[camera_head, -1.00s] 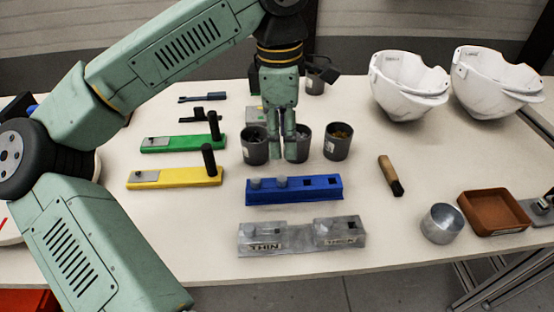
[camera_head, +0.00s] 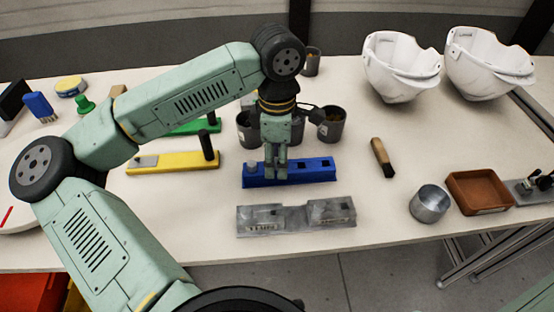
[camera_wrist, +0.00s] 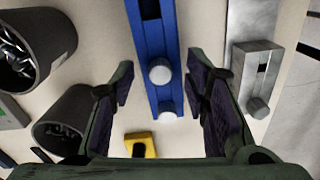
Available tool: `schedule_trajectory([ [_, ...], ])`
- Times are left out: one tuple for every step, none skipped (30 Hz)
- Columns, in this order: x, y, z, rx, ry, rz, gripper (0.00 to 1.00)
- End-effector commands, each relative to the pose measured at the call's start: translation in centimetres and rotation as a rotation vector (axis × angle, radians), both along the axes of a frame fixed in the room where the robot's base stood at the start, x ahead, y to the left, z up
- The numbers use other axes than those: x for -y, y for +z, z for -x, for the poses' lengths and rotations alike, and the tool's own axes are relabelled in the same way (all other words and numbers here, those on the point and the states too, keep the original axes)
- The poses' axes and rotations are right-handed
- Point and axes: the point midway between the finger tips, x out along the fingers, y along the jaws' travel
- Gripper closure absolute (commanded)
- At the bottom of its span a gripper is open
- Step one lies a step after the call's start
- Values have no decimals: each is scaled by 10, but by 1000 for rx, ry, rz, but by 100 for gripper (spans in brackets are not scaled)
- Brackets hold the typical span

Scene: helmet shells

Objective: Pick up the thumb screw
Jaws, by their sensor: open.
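My gripper (camera_head: 276,172) points down over the left half of the bar. In the wrist view my gripper (camera_wrist: 166,92) is open and empty, one finger on each side of the bar.
Dark cups (camera_head: 331,123) stand behind; one cup (camera_wrist: 20,50) holds metal pieces. A yellow bar (camera_head: 175,166) lies left. A brush (camera_head: 381,157), metal cup (camera_head: 430,203) and brown tray (camera_head: 480,190) stand right.

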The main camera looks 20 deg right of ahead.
Motion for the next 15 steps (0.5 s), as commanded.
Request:
schedule_trajectory([
  [0, -1, 0, 0, 0, 1, 58],
  [0, -2, 0, 0, 0, 0, 58],
  [0, -2, 0, 0, 0, 0, 58],
  [0, -2, 0, 0, 0, 0, 58],
  [0, -2, 0, 0, 0, 0, 58],
  [0, -2, 0, 0, 0, 0, 58],
  [0, -2, 0, 0, 0, 0, 58],
  [0, -2, 0, 0, 0, 0, 60],
  [0, -2, 0, 0, 0, 0, 63],
  [0, -2, 0, 0, 0, 0, 65],
  [0, -2, 0, 0, 0, 0, 67],
  [0, -2, 0, 0, 0, 0, 70],
  [0, -2, 0, 0, 0, 0, 72],
  [0, -2, 0, 0, 0, 0, 74],
  [0, -2, 0, 0, 0, 0, 76],
])
